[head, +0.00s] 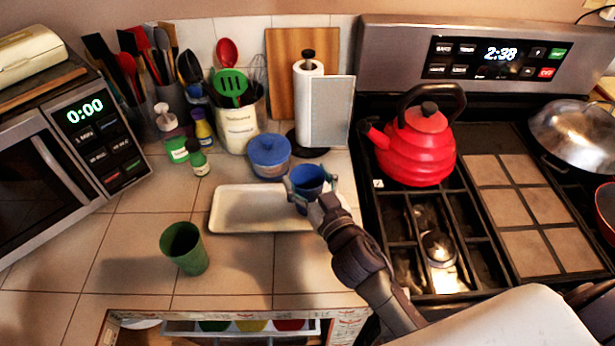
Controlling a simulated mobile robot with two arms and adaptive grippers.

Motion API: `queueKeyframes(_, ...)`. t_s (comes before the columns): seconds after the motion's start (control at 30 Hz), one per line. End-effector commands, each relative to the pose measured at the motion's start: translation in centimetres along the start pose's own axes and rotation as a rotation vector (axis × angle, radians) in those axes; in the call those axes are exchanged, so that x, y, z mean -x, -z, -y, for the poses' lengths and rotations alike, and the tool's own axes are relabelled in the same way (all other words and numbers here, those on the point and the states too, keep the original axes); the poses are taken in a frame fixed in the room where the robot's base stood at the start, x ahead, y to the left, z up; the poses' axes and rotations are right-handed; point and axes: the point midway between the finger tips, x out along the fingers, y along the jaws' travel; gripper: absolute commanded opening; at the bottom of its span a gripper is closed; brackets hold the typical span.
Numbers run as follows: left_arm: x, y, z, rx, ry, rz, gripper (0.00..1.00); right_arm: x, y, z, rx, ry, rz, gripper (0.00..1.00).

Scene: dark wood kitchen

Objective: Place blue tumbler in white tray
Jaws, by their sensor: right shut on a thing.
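The blue tumbler (307,178) is in my right gripper (309,190), whose fingers are shut around its sides. The tumbler is upright, over the right end of the white tray (240,207). I cannot tell whether its base touches the tray, because the gripper hides its lower part. The tray is a shallow rectangle on the tiled counter, and the rest of it looks empty. My left gripper is not in view.
A green tumbler (184,249) stands in front of the tray. A red kettle (413,146) sits on the stove at right. The counter's left front is clear.

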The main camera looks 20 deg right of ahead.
Motion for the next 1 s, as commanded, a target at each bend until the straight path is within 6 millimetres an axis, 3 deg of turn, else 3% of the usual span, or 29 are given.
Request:
queueKeyframes(0.1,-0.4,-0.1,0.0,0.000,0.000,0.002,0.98,0.0,-0.4,0.0,-0.001,0.000,-0.001,0.32)
queueKeyframes(0.13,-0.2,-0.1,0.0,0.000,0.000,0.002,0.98,0.0,-0.3,0.0,-0.001,0.000,0.000,0.81)
queueKeyframes(0.23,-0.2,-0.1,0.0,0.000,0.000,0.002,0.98,0.0,-0.2,0.0,-0.001,0.000,0.000,0.98)
queueKeyframes(0.67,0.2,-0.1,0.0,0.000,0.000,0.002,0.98,0.0,0.3,0.0,0.001,0.000,0.000,1.00)
queueKeyframes(0.77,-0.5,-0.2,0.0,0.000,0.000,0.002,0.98,1.4,-0.2,0.0,-0.002,0.000,0.002,1.00)
queueKeyframes(1.0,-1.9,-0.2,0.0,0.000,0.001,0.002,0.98,6.5,-0.4,0.0,-0.003,-0.001,0.004,1.00)
